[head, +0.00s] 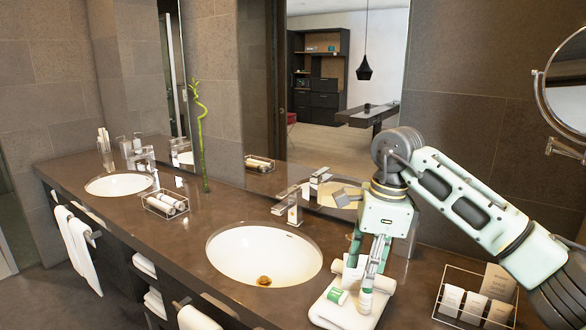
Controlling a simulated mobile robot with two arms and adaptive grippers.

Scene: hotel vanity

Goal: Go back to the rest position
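My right gripper (361,276) comes down from the right over the counter. Its two fingers point downward with a visible gap between their tips, so it looks open. Below and around the fingertips, a folded white towel (334,318) lies on the counter to the right of the near sink. A small white tube with a green label (337,295) lies on it. A small white bottle (365,301) stands right under the nearer fingertip; I cannot tell whether they touch. A rolled white towel (385,284) is partly hidden behind the fingers. My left gripper is not in view.
The near sink (262,256) with its faucet (290,206) is left of the gripper. A wire basket with cards (474,305) stands at the right. Farther left are a wire tray (165,205), a bamboo stalk (202,140) and the far sink (119,185). A mirror stands behind.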

